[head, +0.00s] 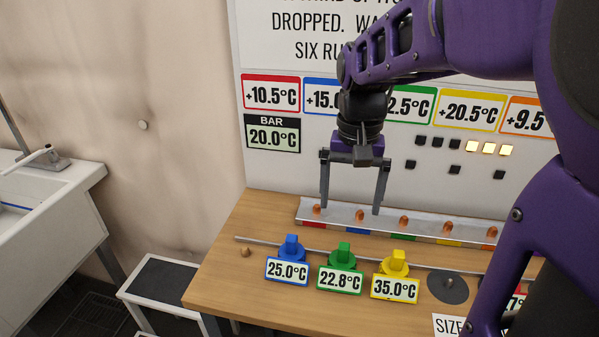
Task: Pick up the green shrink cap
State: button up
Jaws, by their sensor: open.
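The green shrink cap (343,254) stands on the wooden table, with an upright grip block on a round base and a 22.8°C sign in front. A blue cap (291,246) with a 25.0°C sign is to its left. A yellow cap (396,263) with a 35.0°C sign is to its right. My gripper (350,208) is open and empty, pointing down, with its fingers wide apart. In the picture it is above the green cap, in front of the pale rail, and does not touch the cap.
A pale rail (340,213) with several copper nubs and coloured marks runs along the table's back. A thin metal rod (262,241) lies behind the caps. A dark disc (447,287) is right of the yellow cap. The table's left end is mostly bare.

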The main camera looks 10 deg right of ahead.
jog(key=b, duration=0.2)
send_over(343, 260)
jog(key=f, duration=1.1)
jog(key=shift+w+d, duration=0.1)
jog(key=shift+w, duration=0.2)
jog(key=f, duration=0.2)
jog(key=f+b, duration=0.1)
jog(key=f, duration=0.1)
jog(key=f+b, duration=0.1)
jog(key=f, duration=0.1)
jog(key=shift+w+f, duration=0.2)
jog(key=shift+w, duration=0.05)
jog(key=shift+r, duration=0.1)
jog(key=c, duration=1.4)
